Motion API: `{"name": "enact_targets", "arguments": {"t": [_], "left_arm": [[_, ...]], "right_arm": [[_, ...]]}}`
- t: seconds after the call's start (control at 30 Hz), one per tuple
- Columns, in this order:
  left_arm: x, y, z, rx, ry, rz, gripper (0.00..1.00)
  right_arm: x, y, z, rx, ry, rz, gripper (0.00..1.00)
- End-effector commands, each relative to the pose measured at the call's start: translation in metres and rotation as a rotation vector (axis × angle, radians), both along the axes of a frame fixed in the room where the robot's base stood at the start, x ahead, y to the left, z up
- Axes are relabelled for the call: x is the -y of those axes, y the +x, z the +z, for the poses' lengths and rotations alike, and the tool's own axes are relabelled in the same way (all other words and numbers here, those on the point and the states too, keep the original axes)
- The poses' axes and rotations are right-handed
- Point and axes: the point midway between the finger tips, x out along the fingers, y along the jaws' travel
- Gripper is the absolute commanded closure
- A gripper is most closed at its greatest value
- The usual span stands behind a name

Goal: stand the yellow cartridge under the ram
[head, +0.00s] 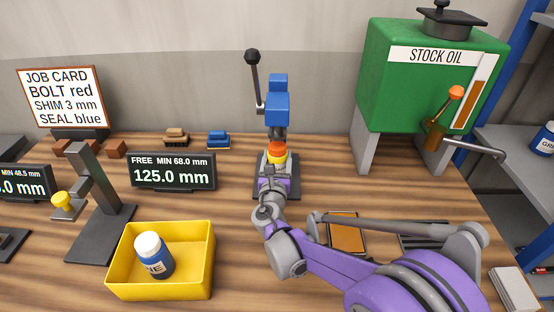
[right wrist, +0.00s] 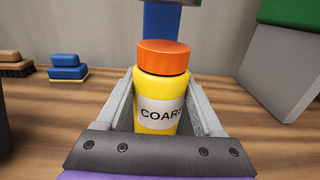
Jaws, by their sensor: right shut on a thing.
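The yellow cartridge (right wrist: 160,92) has an orange cap and a label reading "COAR", partly cut off. It stands upright between the fingers of my right gripper (right wrist: 165,105), which is shut on it. In the head view the cartridge (head: 277,153) shows above my right gripper (head: 274,172), in front of the blue ram press (head: 277,100). The press has a black-knobbed lever at its left and a dark base (head: 292,188), mostly hidden by my arm. I cannot tell whether the cartridge touches the base. My left gripper is not in view.
A display (head: 173,171) reads 125.0 mm. A yellow bin (head: 160,285) holds a blue bottle with a white cap (head: 155,256). A dark stand (head: 100,210) is at left. A green stock oil tank (head: 425,85) stands at right.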

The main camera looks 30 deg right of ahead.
Motion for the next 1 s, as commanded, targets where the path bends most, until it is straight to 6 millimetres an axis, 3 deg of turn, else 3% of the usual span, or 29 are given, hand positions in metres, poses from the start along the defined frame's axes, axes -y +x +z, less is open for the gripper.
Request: {"name": "enact_targets", "arguments": {"t": [1.0], "left_arm": [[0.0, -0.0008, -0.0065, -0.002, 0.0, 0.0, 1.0]], "right_arm": [[-0.0003, -0.0001, -0.0076, -0.001, -0.001, 0.0, 1.0]]}}
